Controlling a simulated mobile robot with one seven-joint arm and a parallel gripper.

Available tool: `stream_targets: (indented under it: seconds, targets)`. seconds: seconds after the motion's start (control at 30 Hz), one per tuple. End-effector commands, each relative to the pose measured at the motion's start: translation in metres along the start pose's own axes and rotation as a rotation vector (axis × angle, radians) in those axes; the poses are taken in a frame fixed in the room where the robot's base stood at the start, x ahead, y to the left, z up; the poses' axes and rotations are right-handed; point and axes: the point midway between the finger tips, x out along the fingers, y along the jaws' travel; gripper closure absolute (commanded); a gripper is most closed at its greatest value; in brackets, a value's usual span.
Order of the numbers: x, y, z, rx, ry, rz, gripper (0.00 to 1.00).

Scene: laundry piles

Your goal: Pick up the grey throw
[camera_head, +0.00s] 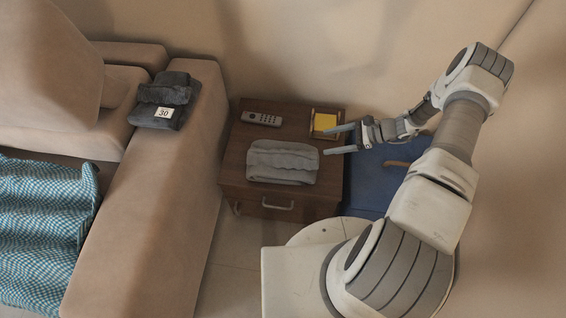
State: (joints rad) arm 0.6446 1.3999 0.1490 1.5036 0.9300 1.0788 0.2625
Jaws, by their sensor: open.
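A folded light grey cloth (282,162), which looks like the grey throw, lies on top of the brown wooden side table (232,165). A second, darker grey folded cloth (168,92) lies on the sofa arm and carries a white tag marked 30. My gripper (338,139) comes in from the right, with its two fingers apart and pointing left. It is empty. The fingertips are just to the right of the light grey cloth in the picture. I cannot tell how high above the table they are.
A grey remote (261,119) and a yellow pad in a holder (325,122) stand at the table's back. A blue item (366,185) is right of the table. The beige sofa (165,190) stands left, with a teal checked cloth (45,230).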

Motion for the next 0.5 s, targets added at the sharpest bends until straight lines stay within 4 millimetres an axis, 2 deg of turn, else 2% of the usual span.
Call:
stream_targets:
  seconds: [0.03, 0.2, 0.37, 0.5]
  targets:
    - [0.007, 0.004, -0.011, 0.026, -0.016, -0.012, 0.22]
    - [0.017, 0.008, -0.025, 0.072, -0.041, -0.038, 0.22]
    - [0.037, 0.008, -0.027, 0.079, -0.046, -0.04, 0.22]
    - [0.068, 0.007, -0.025, 0.078, -0.046, -0.038, 0.22]
